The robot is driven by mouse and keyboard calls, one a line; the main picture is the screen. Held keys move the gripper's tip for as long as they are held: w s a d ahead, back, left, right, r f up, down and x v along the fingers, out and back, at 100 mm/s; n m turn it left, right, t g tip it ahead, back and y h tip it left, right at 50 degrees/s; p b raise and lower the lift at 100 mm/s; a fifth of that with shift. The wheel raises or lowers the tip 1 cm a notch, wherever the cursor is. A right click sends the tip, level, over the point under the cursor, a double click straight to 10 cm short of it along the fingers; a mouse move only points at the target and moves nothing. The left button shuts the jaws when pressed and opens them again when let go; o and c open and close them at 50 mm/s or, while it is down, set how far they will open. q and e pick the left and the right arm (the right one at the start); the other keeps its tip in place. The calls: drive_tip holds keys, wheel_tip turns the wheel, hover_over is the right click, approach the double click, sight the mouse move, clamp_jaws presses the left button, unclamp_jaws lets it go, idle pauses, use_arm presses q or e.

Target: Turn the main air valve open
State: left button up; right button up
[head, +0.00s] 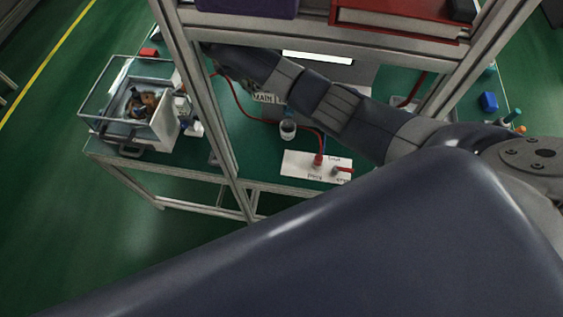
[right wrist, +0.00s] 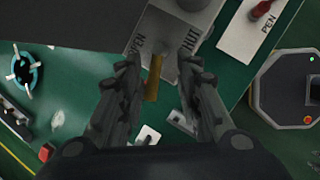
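The main air valve shows in the right wrist view as a yellow lever (right wrist: 153,78) beside a grey plate (right wrist: 170,40) marked OPEN on the left and SHUT on the right. My right gripper (right wrist: 158,68) is open, its two dark fingers on either side of the lever with gaps left and right. In the head view my right arm reaches left across the bench, and the right gripper (head: 224,64) is partly hidden behind the frame upright. A MAIN label (head: 264,97) shows just below the arm; the lever is hidden there. My left gripper is not in view.
A clear box with parts (head: 132,105) stands at the left end. A metal frame upright (head: 205,95) and shelf surround the arm. A red hose (head: 240,108) runs across.

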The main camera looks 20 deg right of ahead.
drive_tip(key=n, duration=0.1)
drive_tip(key=s+n+t, duration=0.1)
drive_tip(key=shift+d+f+n+y, duration=0.1)
drive_tip(key=shift+d+n+y, duration=0.1)
drive_tip(key=shift+n+y, duration=0.2)
drive_tip(key=s+a+r+n+t+y+b, duration=0.1)
drive_tip(key=s+a+n+b, duration=0.4)
drive_tip(key=s, duration=0.7)
drive_tip(key=s+d+f+m+y, duration=0.1)
drive_tip(key=s+f+m+y, duration=0.3)
drive_tip(key=s+f+m, duration=0.9)
drive_tip(key=shift+s+d+f+m, duration=0.2)
drive_tip(key=shift+s+m, duration=0.25)
drive_tip(key=shift+m, duration=1.65)
